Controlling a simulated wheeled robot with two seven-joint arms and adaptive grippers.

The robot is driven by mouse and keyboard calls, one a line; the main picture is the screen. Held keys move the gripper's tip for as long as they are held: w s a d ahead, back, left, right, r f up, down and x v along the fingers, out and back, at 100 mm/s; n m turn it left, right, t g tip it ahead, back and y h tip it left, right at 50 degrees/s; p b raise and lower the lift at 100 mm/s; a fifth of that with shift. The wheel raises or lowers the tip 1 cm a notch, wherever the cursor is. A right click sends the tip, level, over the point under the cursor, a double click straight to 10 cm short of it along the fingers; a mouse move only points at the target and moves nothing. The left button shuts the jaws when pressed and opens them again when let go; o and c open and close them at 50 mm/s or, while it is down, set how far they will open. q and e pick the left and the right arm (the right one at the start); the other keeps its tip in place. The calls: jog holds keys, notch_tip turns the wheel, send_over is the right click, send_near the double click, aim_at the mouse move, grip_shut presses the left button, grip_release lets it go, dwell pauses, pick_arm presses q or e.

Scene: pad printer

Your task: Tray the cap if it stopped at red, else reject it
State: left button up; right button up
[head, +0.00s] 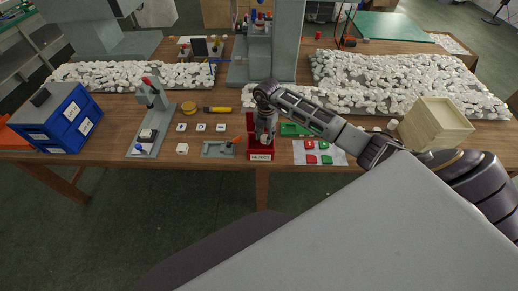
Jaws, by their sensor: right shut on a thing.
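My right gripper (265,137) points down at the red bin (261,153), labelled for rejects, at the table's front edge. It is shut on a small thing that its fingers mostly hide. I cannot tell whether the thing touches the bin. A small grey pad printer (146,115) with a red knob stands to the left. A grey fixture (214,149) with an orange lever lies left of the bin. A green tray (294,130) lies right of the bin, partly behind my arm. Several small white caps stand left, one at the front (182,148). My left gripper is out of view.
A white sheet (300,146) with red and green pieces lies right of the bin. Blue drawers (61,118) stand far left, a wooden box (434,124) right. White heaps fill the back.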

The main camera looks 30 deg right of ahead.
jog(key=o, duration=0.9)
jog(key=shift+r, duration=0.1)
jog(key=shift+r, duration=5.9)
jog(key=shift+a, duration=0.1)
